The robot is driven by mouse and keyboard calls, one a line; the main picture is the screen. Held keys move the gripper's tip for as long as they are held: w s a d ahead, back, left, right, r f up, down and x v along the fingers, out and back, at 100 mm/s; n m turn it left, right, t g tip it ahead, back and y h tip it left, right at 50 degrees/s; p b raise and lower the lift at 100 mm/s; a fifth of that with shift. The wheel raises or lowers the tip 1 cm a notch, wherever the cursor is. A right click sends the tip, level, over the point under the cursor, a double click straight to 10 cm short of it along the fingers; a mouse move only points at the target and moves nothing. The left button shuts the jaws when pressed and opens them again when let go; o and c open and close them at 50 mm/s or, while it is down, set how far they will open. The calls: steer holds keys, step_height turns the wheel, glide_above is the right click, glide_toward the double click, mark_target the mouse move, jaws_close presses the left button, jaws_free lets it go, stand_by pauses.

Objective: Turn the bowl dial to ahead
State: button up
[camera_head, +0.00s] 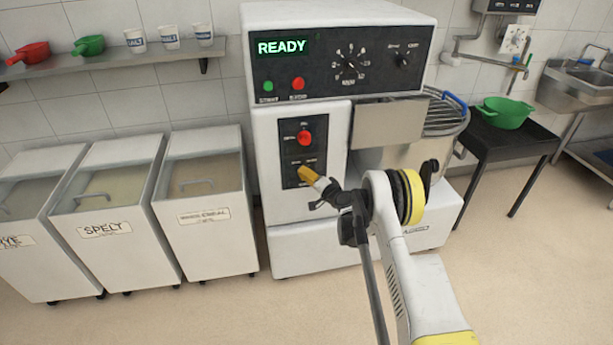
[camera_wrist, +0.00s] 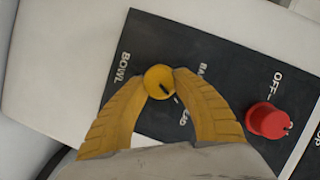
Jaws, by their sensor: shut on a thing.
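The bowl dial (camera_wrist: 158,80) is a small round yellow knob with a dark pointer mark, on a black panel marked BOWL in the wrist view. The mark slants toward the lower right of that picture. Two partly hidden labels stand beside the dial, one starting BA and one ending AD; I cannot tell which the mark meets. My gripper (camera_wrist: 160,84) has its yellow ribbed fingers closed on both sides of the dial.
A red knob (camera_wrist: 268,120) sits close by on the same panel, also seen above my gripper in the head view (camera_head: 305,138). The mixer's display (camera_head: 282,47) reads READY. A steel bowl (camera_head: 395,158) is at right; flour bins (camera_head: 205,235) stand left.

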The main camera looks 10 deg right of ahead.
steer(key=shift+w+r, duration=0.1)
steer(key=o, duration=1.2)
steer(key=shift+o, duration=0.2)
steer(key=v, duration=1.2)
